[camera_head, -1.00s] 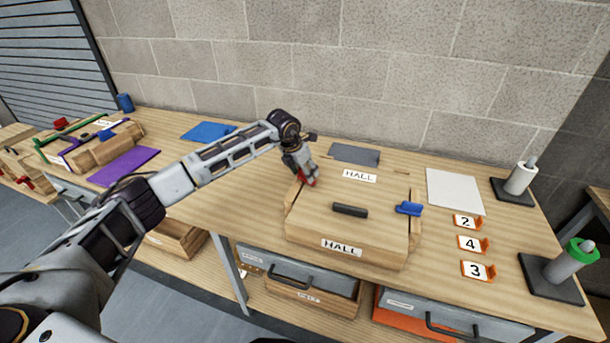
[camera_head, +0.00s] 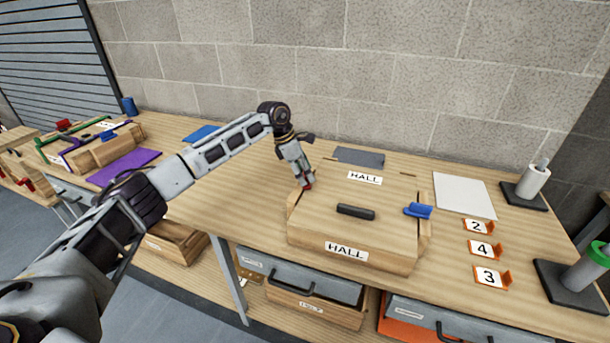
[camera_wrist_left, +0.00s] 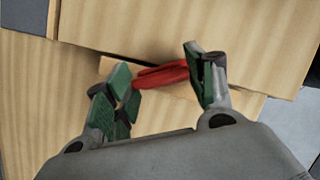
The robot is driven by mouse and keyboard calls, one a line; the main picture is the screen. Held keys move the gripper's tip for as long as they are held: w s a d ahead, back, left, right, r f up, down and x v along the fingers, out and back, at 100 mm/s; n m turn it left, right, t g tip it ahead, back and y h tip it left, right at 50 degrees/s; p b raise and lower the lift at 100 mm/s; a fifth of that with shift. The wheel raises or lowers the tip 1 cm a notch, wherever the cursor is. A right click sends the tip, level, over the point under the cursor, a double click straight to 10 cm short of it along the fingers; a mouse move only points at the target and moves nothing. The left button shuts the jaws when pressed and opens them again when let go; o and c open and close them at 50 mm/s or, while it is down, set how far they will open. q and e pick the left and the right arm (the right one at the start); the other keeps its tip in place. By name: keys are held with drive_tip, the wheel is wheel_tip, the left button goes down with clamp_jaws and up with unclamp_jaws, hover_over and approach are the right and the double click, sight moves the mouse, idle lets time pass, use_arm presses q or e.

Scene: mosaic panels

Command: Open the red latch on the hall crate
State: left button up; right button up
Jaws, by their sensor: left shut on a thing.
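My left gripper (camera_head: 306,184) is at the crate's left end. In the left wrist view the red latch (camera_wrist_left: 160,75) lies between the green-padded fingers of my left gripper (camera_wrist_left: 165,88), which is shut on it. In the head view the fingers mostly hide the red latch (camera_head: 309,184). A blue latch (camera_head: 418,210) is on the right side of the crate. My right gripper is not in view.
Number tags (camera_head: 484,250) and a white sheet (camera_head: 463,196) lie right of the crate. Two posts on dark bases stand at the far right, one with a green ring (camera_head: 599,254). A purple mat (camera_head: 124,167) and another wooden crate (camera_head: 100,150) lie left. A block wall stands behind.

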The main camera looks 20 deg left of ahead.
use_arm(q)
drive_tip(key=shift+a+m, duration=0.1)
drive_tip(key=shift+m, duration=0.5)
drive_tip(key=shift+a+r+m+g+b, duration=0.1)
drive_tip(key=shift+a+m+g+b, duration=0.05)
drive_tip(key=shift+m+g+b, duration=0.45)
drive_tip(key=o, duration=1)
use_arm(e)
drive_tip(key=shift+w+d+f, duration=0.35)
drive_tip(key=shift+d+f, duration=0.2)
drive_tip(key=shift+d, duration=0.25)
use_arm(q)
drive_tip(key=shift+a+v, duration=0.1)
drive_tip(key=shift+v, duration=2.85)
drive_tip(key=shift+a+v, duration=0.15)
drive_tip(key=shift+v, duration=2.8)
drive_tip(key=shift+s, duration=0.1)
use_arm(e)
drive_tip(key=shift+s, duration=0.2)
